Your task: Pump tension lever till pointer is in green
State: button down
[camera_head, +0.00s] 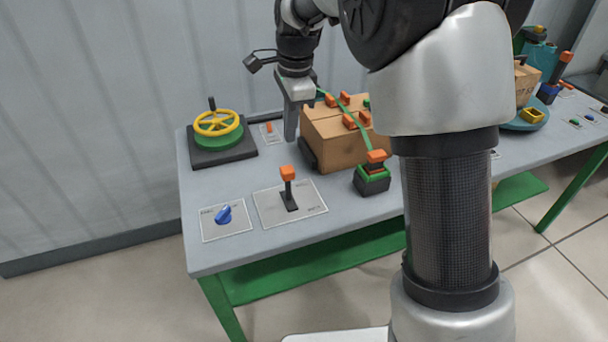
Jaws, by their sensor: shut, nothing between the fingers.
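A cardboard box (335,140) with a green strap (352,122) and several orange clips stands on the grey table. The strap runs down toward a small dark-and-green device (371,181) with an orange handle (376,157) at the box's front right corner; this looks like the tension lever. I cannot make out a pointer or a green zone. My gripper (291,138) points down just left of the box, shut and empty. It is apart from the orange handle. Whether it touches the box is unclear.
A lever with an orange knob (288,174) stands on a plate in front of my gripper. A blue knob (224,214) is at front left, and a yellow handwheel (217,122) at back left. My arm hides the table's middle. Further right stands a blue-green tray (525,120).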

jog(key=s+d+f+t+b, duration=0.2)
jog(key=s+t+b, duration=0.1)
jog(key=s, duration=0.7)
jog(key=shift+d+f, duration=0.2)
jog(key=shift+f, duration=0.1)
jog(key=shift+s+f, duration=0.1)
jog(key=b, duration=0.1)
send_near(288, 184)
notch_tip(288, 184, down, 3)
jog(key=shift+d+f, duration=0.15)
jog(key=shift+d, duration=0.15)
